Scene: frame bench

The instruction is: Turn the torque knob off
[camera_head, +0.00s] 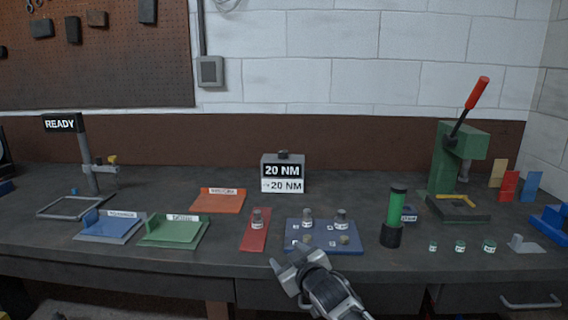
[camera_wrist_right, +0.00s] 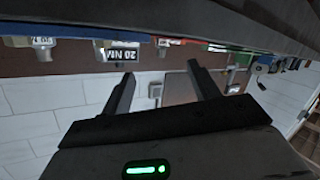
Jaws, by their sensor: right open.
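The torque knob (camera_head: 284,154) is a small dark knob on top of a grey box (camera_head: 270,160). The box front has a black panel reading "20 NM" and a white one reading "→20 NM". My right gripper (camera_head: 288,260) is open and empty near the bench's front edge, in front of the box and well apart from it. The right wrist view is upside down; the box (camera_wrist_right: 122,47) shows there beyond the open fingers (camera_wrist_right: 160,72). My left gripper is not in view.
A red mat (camera_head: 254,240) and a blue tray (camera_head: 350,246) with several small pieces lie between gripper and box. A green cylinder (camera_head: 397,205) stands to the right. A green lever press (camera_head: 450,160) and a READY sign (camera_head: 63,123) flank the bench.

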